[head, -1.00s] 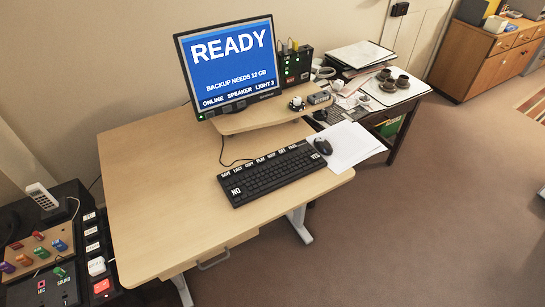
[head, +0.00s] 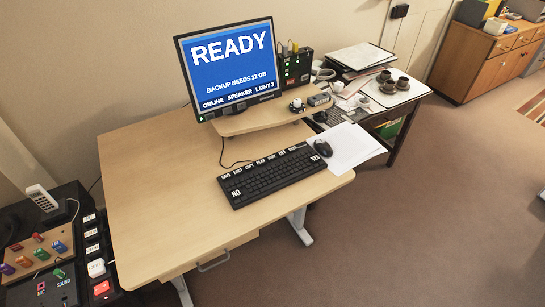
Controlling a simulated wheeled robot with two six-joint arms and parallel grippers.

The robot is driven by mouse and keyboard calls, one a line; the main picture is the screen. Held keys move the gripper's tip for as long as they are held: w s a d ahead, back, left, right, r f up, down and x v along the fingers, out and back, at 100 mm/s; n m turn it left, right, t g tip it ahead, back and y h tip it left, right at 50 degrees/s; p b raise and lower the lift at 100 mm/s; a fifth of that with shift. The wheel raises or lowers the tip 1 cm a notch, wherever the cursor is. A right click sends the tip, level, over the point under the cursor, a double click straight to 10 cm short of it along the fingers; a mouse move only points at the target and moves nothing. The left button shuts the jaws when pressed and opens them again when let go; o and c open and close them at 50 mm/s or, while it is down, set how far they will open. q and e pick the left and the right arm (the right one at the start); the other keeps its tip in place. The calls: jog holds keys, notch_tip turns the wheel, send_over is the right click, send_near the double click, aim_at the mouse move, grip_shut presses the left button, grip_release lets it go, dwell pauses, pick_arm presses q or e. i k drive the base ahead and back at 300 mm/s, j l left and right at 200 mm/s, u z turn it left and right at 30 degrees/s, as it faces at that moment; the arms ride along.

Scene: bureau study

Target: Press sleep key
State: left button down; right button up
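A black keyboard (head: 272,176) lies on the light wooden desk (head: 160,195), turned slightly. Its top row carries white labels, and larger NO and YES labels sit at its left and right ends. The label for the sleep key is too small to read with certainty. A monitor (head: 228,62) behind the keyboard shows READY, "BACKUP NEEDS 12 GB" and a status line on blue. Neither of my grippers is in view.
A black mouse (head: 323,148) and white papers (head: 350,147) lie right of the keyboard. A monitor shelf (head: 262,118) stands behind it. A side table at right holds a tray with cups (head: 403,84). A control panel (head: 50,260) is at lower left. The desk's left half is clear.

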aim_at(274, 157)
jog(key=i+l+u, duration=0.2)
jog(key=l, duration=0.2)
jog(key=i+l+u, duration=0.15)
jog(key=l, duration=0.3)
jog(key=i+l+u, duration=0.2)
jog(key=l, duration=0.25)
jog(key=i+l+u, duration=0.15)
jog(key=l, duration=0.35)
jog(key=i+l+u, duration=0.2)
jog(key=l, duration=0.3)
jog(key=l+u, duration=0.15)
jog(key=l, duration=0.35)
